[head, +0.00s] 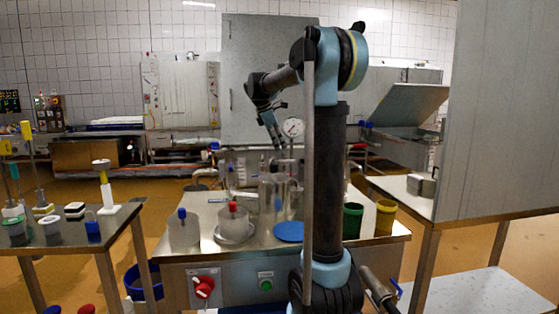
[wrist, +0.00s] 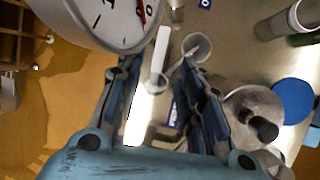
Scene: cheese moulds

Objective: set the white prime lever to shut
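My gripper (head: 277,143) points down over the back of the steel table, close beside the round gauge. In the wrist view my gripper (wrist: 156,75) is open, with its two dark blue fingers well apart. A long white bar, which looks like the white prime lever (wrist: 160,58), shows below and between the fingertips. I see no contact between it and the fingers. I cannot tell its set position. In the head view I cannot make the lever out clearly among the clear vessels and the pipework.
The white-faced gauge (head: 293,127) stands very close to my fingers and fills the upper left of the wrist view. Clear moulds (head: 184,230), a blue disc (head: 289,231), a green cup (head: 352,220) and a yellow cup (head: 386,217) crowd the steel table (head: 255,254).

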